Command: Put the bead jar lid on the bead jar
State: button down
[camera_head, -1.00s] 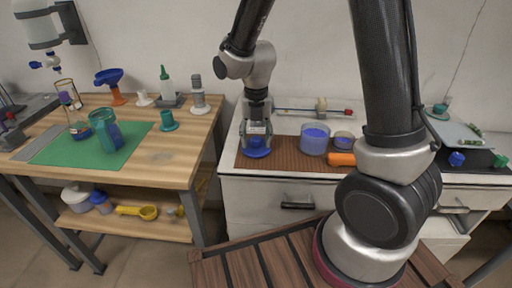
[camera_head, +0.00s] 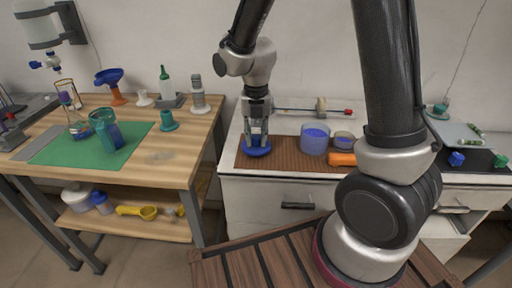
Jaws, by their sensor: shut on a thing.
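The blue bead jar lid (camera_head: 257,150) is a round disc at the left end of the brown slatted mat (camera_head: 285,163). My gripper (camera_head: 257,139) points down from above and is shut on the lid's upper part; its fingers hide where they touch. I cannot tell whether the lid rests on the mat or is just clear of it. The bead jar (camera_head: 314,140) looks like the clear, open-topped jar with blue contents, upright on the mat to the right of my gripper, apart from it.
A smaller clear container (camera_head: 343,142) with blue contents stands right of the jar, with an orange cylinder (camera_head: 341,159) in front. A rod with a red end (camera_head: 347,112) lies behind. Mat between lid and jar is clear. The wooden bench (camera_head: 165,165) stands left.

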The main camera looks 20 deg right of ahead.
dwell(0.3)
jog(key=shift+r, duration=1.75)
jog(key=shift+r, duration=0.1)
jog(key=shift+r, duration=3.4)
jog(key=s+d+f, duration=0.1)
jog(key=s+d, duration=0.1)
jog(key=d, duration=0.6)
jog(key=s+d+f, duration=0.1)
jog(key=s+d, duration=0.1)
jog(key=d, duration=0.7)
jog(key=shift+s+d+f, duration=0.3)
jog(key=shift+f, duration=0.1)
jog(key=shift+f, duration=0.1)
jog(key=shift+f, duration=0.3)
jog(key=shift+f, duration=0.5)
